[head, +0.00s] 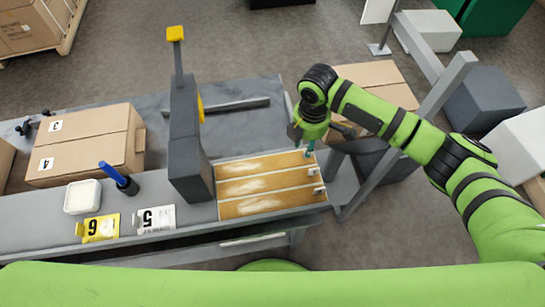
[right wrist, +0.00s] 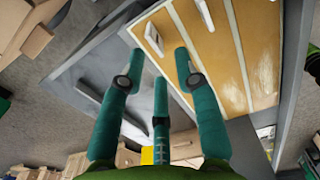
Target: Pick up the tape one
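No thing in view is clearly readable as tape. An orange-brown board (head: 262,188) with several lanes lies on the bench. Small white pieces sit at the right ends of its lanes: the far one (head: 308,154), the middle one (head: 314,171) and the near one (head: 318,190). My right gripper (head: 309,146) is above the far right corner of the board. In the right wrist view its teal fingers (right wrist: 159,60) are spread with nothing between them, and a white piece (right wrist: 153,38) shows just beyond the fingertips. My left gripper is out of view.
A dark upright machine (head: 187,135) with a yellow top stands left of the board. A blue-handled tool (head: 118,178), a white dish (head: 83,196), cards marked 5 (head: 155,219) and 6 (head: 98,228), and cartons (head: 88,145) are farther left. A grey frame post (head: 408,135) stands right.

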